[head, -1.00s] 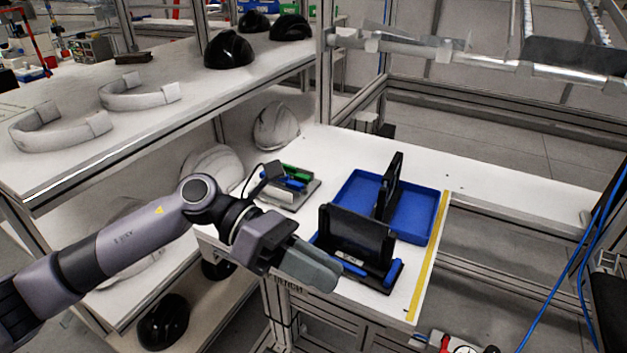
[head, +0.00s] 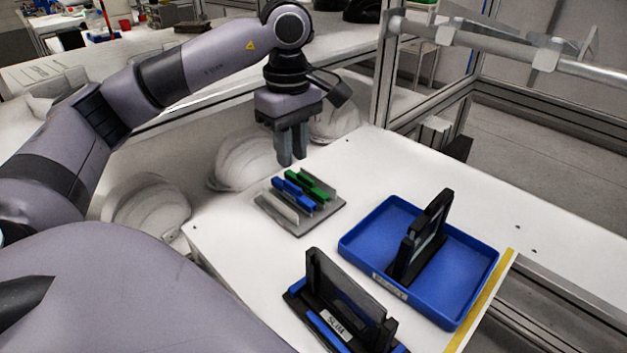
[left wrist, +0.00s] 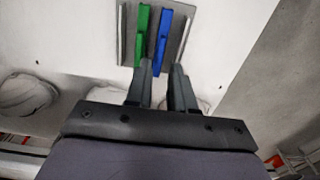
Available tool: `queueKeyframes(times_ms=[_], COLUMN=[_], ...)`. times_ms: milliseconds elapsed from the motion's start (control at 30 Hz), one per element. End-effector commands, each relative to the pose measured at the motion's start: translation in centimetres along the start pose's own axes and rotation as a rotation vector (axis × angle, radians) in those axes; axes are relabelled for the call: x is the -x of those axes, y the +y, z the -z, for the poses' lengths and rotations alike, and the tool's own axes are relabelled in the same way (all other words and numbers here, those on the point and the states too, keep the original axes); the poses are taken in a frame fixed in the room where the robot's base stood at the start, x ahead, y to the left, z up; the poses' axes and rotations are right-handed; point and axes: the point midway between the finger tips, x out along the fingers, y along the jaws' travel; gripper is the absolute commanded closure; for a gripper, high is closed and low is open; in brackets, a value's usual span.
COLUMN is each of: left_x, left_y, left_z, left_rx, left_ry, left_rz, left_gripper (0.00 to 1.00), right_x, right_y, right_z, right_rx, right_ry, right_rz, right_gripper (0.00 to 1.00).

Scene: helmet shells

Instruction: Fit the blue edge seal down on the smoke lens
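The blue edge seal (head: 291,194) lies in a grey rack (head: 322,222), beside a green strip (head: 309,184). The blue seal also shows in the left wrist view (left wrist: 163,40), close ahead of the fingertips. My left gripper (head: 292,160) points down above the rack's back side. Its two fingers stand apart with nothing between them, as the left wrist view (left wrist: 163,68) shows. A dark smoke lens (head: 345,288) stands upright in a black holder at the table's front. My right gripper is not in view.
A blue tray (head: 468,298) on the right holds a black upright stand (head: 408,255). White helmet shells (head: 240,160) sit on a lower shelf behind the rack. A yellow strip marks the table's right edge. White table is clear between the rack and tray.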

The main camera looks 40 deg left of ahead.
Motion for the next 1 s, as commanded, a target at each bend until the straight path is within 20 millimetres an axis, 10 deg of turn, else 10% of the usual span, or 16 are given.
queueKeyframes(times_ms=[500,800,900,1000], left_x=[-6.5,-7.0,-7.0,-7.0], left_y=[0.1,0.1,0.1,0.1], left_z=[-0.5,-0.6,-0.6,-0.6], left_rx=[-0.001,-0.001,-0.001,-0.001], left_ry=[0.001,0.0,-0.001,-0.001], left_rz=[0.004,0.001,0.001,0.001], left_gripper=[0.77,0.77,1.0,1.0], right_x=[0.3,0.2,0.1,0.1], right_y=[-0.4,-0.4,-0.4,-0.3], right_z=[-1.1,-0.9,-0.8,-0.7], right_rx=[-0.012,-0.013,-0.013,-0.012], right_ry=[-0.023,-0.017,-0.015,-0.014], right_rz=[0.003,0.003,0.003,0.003], right_gripper=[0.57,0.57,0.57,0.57])
